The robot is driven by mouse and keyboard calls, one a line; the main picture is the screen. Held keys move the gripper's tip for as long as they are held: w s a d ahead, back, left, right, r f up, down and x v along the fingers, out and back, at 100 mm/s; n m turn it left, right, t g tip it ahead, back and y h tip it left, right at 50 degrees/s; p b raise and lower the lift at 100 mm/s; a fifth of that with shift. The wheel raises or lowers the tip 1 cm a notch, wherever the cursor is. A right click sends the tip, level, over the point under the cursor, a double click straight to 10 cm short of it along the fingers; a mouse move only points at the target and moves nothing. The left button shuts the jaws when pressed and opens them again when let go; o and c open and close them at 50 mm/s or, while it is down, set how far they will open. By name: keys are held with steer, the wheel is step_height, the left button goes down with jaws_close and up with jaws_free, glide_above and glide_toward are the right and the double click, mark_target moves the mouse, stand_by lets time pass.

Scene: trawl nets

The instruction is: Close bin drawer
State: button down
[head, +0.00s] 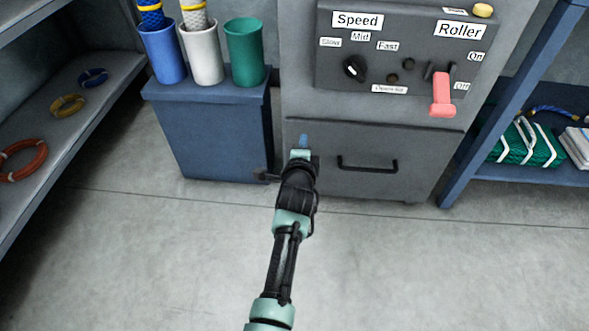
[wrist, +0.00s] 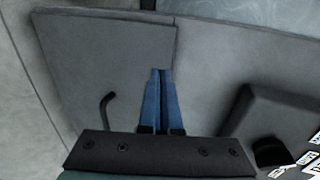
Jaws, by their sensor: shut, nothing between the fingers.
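The bin drawer (head: 400,150) is the grey lower front of the machine cabinet, with a black bar handle (head: 368,166). It looks flush or nearly flush with the cabinet; I cannot tell whether a small gap remains. In the wrist view the drawer front (wrist: 105,60) fills the left, with its handle (wrist: 107,106) left of my fingers. My gripper (head: 303,141) is shut and empty, its blue fingers (wrist: 160,95) together in front of the drawer's left part, left of the handle in the head view. I cannot tell whether the fingertips touch it.
Above the drawer is a control panel (head: 400,45) with knobs and a red lever (head: 442,95). A blue cabinet (head: 215,135) with three cups stands to the left. Shelves (head: 70,105) with rings flank the left, and a blue shelf (head: 540,175) the right. The floor in front is clear.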

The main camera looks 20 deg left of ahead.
steer(key=p+v, duration=0.6)
steer(key=v, duration=0.2)
steer(key=shift+s, duration=0.4)
steer(key=shift+d+r, duration=0.1)
steer(key=w+d+r+n+t+p, duration=0.1)
steer(key=d+r+n+t+p, duration=0.15)
steer(key=r, duration=1.15)
steer(key=w+d+r+n+t+h+p, duration=0.1)
steer(key=d+r+n+t+p, duration=0.15)
steer(key=r, duration=1.15)
steer(key=w+d+r+n+t+p, duration=0.15)
steer(key=d+r, duration=0.25)
steer(key=r, duration=1)
steer(key=s+d+r+n+t+h+p, duration=0.1)
steer(key=s+d+r+n+t+p, duration=0.15)
steer(key=s+r, duration=0.65)
steer(key=s+d+r+n+t+h+p, duration=0.15)
steer(key=s+d+r+n, duration=0.35)
steer(key=r, duration=0.8)
steer(key=s+d+r+n+t+h+p, duration=0.1)
steer(key=s+d+r+t+p, duration=0.15)
steer(key=s+r, duration=0.7)
step_height(320, 180, up, 37)
steer(key=w+a+p, duration=0.1)
steer(key=w+p, duration=0.1)
steer(key=p, duration=3.4)
steer(key=shift+w+m+t, duration=0.2)
steer(key=shift+m+t, duration=0.1)
steer(key=shift+r, duration=0.1)
